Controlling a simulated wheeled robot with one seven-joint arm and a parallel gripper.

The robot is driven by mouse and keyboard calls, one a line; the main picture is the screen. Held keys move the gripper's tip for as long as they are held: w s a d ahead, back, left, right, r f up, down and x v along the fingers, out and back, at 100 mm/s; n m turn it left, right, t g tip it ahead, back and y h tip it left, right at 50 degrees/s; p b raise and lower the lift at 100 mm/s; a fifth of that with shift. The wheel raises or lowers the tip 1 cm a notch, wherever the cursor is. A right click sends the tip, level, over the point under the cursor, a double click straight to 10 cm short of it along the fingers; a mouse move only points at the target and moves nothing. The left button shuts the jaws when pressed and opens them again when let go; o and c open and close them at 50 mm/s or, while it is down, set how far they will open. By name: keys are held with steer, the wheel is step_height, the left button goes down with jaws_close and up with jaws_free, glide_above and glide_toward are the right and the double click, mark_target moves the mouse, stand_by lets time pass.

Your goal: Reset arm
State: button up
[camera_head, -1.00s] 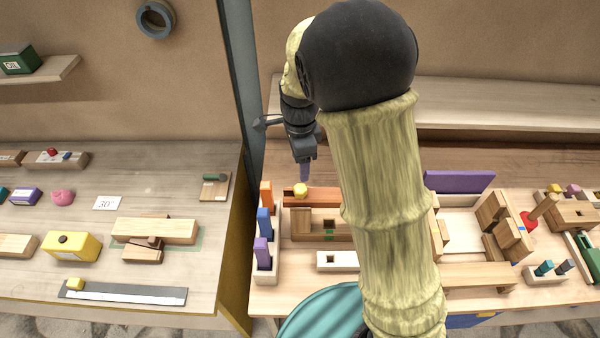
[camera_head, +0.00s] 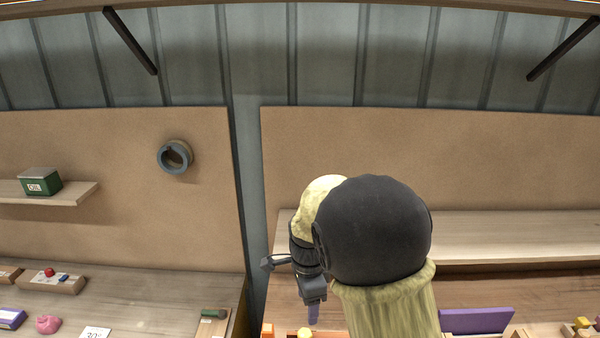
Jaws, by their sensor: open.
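My gripper (camera_head: 313,312) shows at the lower middle of the head view, pointing down over the right bench, left of my dark round arm joint. My arm hides the middle of the right bench, and most of the bench top is below the picture.
A long wooden shelf (camera_head: 520,228) runs behind my arm at right. A purple board (camera_head: 477,320) stands on the right bench. At left are a shelf (camera_head: 75,196) with a green oil box (camera_head: 40,181), a wall ring (camera_head: 175,157) and a wooden bench (camera_head: 150,298).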

steer(key=s+d+f+n+t+b, duration=0.1)
steer(key=s+d+f+n+b, duration=0.1)
steer(key=s+d+n, duration=0.4)
steer(key=s+d+f+n+t+b, duration=0.1)
steer(key=s+d+f+n+b, duration=0.2)
steer(key=s+d+n, duration=0.4)
steer(key=shift+d+n+t, duration=0.15)
steer(key=shift+n+t, duration=0.25)
steer(key=shift+n, duration=0.6)
stand_by(0.9)
